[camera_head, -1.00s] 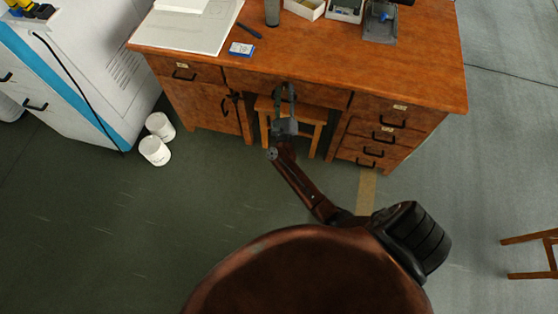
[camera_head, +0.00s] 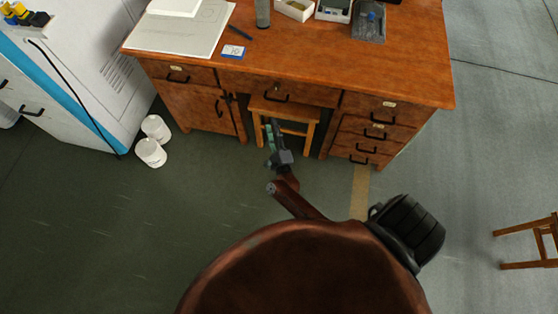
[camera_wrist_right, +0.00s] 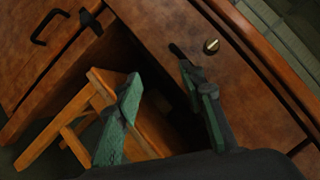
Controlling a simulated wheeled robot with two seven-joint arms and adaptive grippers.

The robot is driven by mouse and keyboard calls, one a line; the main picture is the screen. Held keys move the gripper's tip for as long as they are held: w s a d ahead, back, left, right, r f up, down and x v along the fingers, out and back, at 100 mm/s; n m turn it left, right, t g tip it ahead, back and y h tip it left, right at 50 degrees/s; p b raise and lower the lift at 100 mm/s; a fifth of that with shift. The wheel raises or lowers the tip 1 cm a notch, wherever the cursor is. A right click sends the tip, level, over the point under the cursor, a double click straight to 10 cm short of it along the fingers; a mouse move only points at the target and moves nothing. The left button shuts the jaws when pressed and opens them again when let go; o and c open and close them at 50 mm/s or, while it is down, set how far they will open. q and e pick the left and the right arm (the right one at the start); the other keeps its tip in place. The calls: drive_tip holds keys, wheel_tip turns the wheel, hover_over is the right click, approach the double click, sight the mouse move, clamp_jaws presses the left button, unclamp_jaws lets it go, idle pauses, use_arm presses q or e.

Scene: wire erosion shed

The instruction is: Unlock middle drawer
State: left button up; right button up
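The middle drawer (camera_head: 250,84) is the wide wooden front under the desk top, above the knee space, and looks closed. Its dark handle (camera_head: 276,98) shows in the head view. In the right wrist view the drawer front (camera_wrist_right: 262,105) carries a brass lock-like knob (camera_wrist_right: 211,46), with a dark handle (camera_wrist_right: 177,51) beside it, partly hidden by a finger. My right gripper (camera_head: 270,134) is open and empty, in front of the knee space and below the drawer. Its green fingers (camera_wrist_right: 162,78) stand apart in the wrist view, and I see no contact. My left gripper is not in view.
A wooden stool (camera_head: 300,112) stands in the knee space, behind my right gripper. Drawers (camera_head: 372,133) are on the right and a cupboard (camera_head: 195,105) on the left. The floor before the desk is clear.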

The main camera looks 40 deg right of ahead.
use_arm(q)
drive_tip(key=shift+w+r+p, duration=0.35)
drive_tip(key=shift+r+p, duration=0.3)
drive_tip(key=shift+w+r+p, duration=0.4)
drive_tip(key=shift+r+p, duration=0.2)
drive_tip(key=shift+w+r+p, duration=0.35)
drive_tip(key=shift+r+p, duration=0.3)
use_arm(e)
drive_tip(key=s+a+f+n+g+y, duration=0.3)
drive_tip(key=s+f+n+y, duration=0.2)
drive_tip(key=s+f+n, duration=0.3)
drive_tip(key=shift+s+a+f+n+y, duration=0.3)
drive_tip(key=shift+f+n, duration=1.1)
drive_tip(key=shift+f, duration=0.95)
